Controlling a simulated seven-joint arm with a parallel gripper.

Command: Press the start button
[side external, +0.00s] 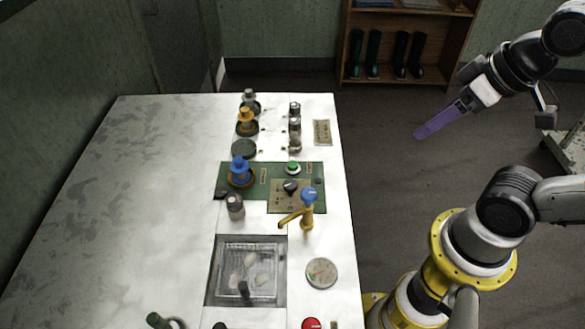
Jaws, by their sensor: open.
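A green button (293,168) sits on the green panel (228,180) on the white table, near the panel's back edge. A red button (312,323) shows at the bottom edge of the view, near the table's right side. Any wording on the labels is too small to read, so I cannot tell which is the start button. My gripper (418,135) has purple fingers and is to the right of the table, apart from the panel and both buttons. It is open and nothing shows between its fingers.
A yellow tap (307,215) with a blue top stands just in front of the panel's black knob (290,186). A blue-topped post (240,171) stands at the panel's left. A square basin (220,285) and a round gauge (321,273) lie nearer. The table's left half is clear.

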